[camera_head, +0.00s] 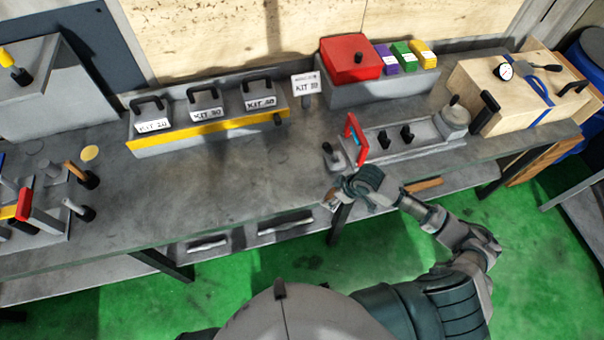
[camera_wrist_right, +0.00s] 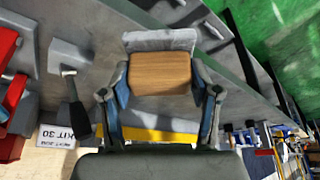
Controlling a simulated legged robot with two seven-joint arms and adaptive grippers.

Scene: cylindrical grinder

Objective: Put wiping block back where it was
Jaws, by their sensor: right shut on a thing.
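The wiping block (camera_wrist_right: 160,72) is a wooden block with a grey pad along its far side. In the right wrist view it sits between the two fingers of my right gripper (camera_wrist_right: 160,95), which is shut on its sides. In the head view my right gripper (camera_head: 338,193) is near the front edge of the workbench, right of the middle. The block is small and mostly hidden by the gripper there. My left gripper is not in view.
A grey fixture with a red handle (camera_head: 360,138) stands just behind the right gripper. Three kit boxes in a yellow-striped holder (camera_head: 160,142), a red box (camera_head: 350,58) and a wooden case (camera_head: 520,100) stand on the workbench. Its middle surface (camera_head: 210,180) is clear.

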